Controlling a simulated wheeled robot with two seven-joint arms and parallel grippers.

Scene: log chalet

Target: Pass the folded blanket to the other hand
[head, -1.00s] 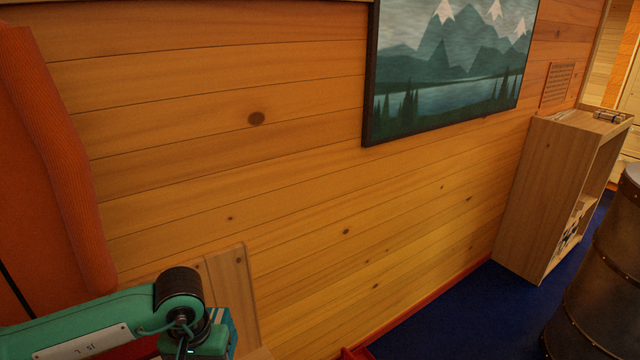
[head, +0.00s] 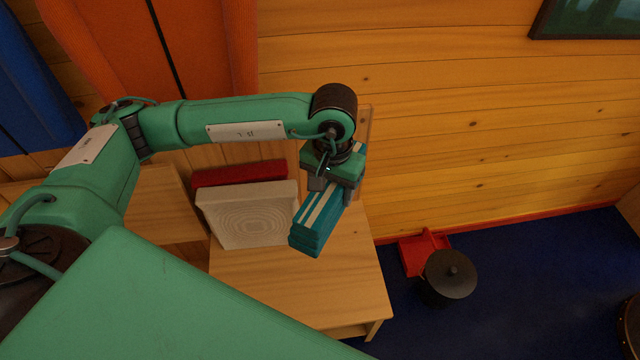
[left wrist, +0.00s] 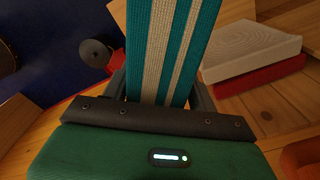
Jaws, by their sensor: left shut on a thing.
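The folded blanket (head: 322,215) is teal with cream stripes, stacked in several layers. My left gripper (head: 333,188) is shut on it and holds it tilted above a wooden bench. In the left wrist view the blanket (left wrist: 170,50) fills the space between the left gripper's fingers (left wrist: 160,100). My right gripper does not show in either view.
The wooden bench (head: 300,285) stands against the log wall.

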